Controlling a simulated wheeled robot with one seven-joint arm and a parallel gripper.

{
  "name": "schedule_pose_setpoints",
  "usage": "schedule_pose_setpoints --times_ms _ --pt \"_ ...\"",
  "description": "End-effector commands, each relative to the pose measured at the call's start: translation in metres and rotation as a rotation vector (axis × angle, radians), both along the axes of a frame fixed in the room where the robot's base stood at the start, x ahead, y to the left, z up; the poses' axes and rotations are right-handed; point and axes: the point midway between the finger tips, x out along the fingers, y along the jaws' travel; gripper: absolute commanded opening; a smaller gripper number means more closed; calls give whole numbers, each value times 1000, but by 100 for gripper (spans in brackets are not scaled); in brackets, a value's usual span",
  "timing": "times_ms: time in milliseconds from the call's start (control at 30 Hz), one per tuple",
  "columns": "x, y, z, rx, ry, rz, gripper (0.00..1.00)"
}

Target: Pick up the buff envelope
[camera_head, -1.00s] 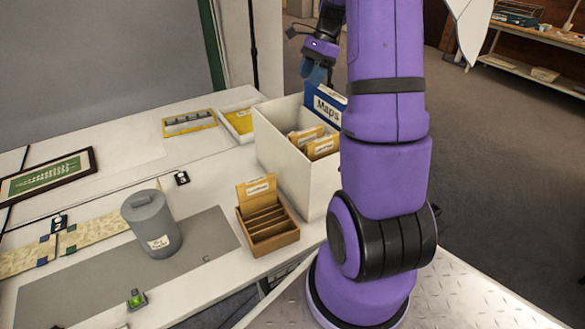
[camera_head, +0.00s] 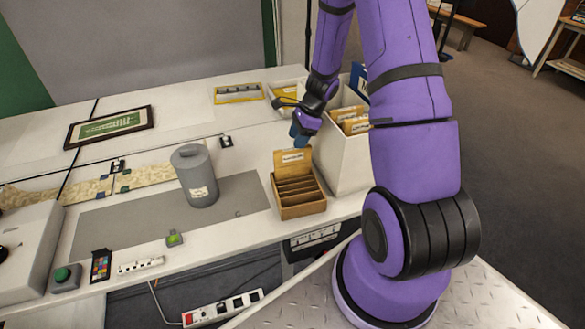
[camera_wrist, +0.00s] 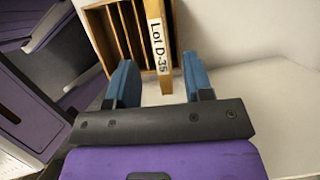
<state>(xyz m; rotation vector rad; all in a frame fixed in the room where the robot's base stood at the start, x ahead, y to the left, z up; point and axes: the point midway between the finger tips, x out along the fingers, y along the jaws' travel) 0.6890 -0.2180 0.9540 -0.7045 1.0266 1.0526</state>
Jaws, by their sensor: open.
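A buff envelope (camera_head: 293,162) with a white label stands upright in the rear slot of a small wooden rack (camera_head: 300,209). In the wrist view the envelope (camera_wrist: 160,46) reads "Lot D-35" and shows between and beyond my blue fingertips, with the rack (camera_wrist: 113,35) beside it. My gripper (camera_head: 298,136) is just above the envelope in the head view. In the wrist view my gripper (camera_wrist: 156,80) is open, with nothing visibly held. The envelope's lower part is hidden in the rack in the head view.
A white box (camera_head: 345,160) holding more buff envelopes (camera_head: 352,122) stands close on the right, partly behind my arm. A grey lidded canister (camera_head: 196,178) stands left on a grey mat (camera_head: 130,222). The mat between canister and rack is mostly clear.

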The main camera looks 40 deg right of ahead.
Motion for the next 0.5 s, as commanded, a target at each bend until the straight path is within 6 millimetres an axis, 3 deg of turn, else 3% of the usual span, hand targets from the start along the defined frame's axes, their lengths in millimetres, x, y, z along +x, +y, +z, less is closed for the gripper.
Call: schedule_pose_setpoints --times_ms 300,500 --pt "4 13 -37 3 2 0 47" --pt "6 17 -48 1 1 0 47"
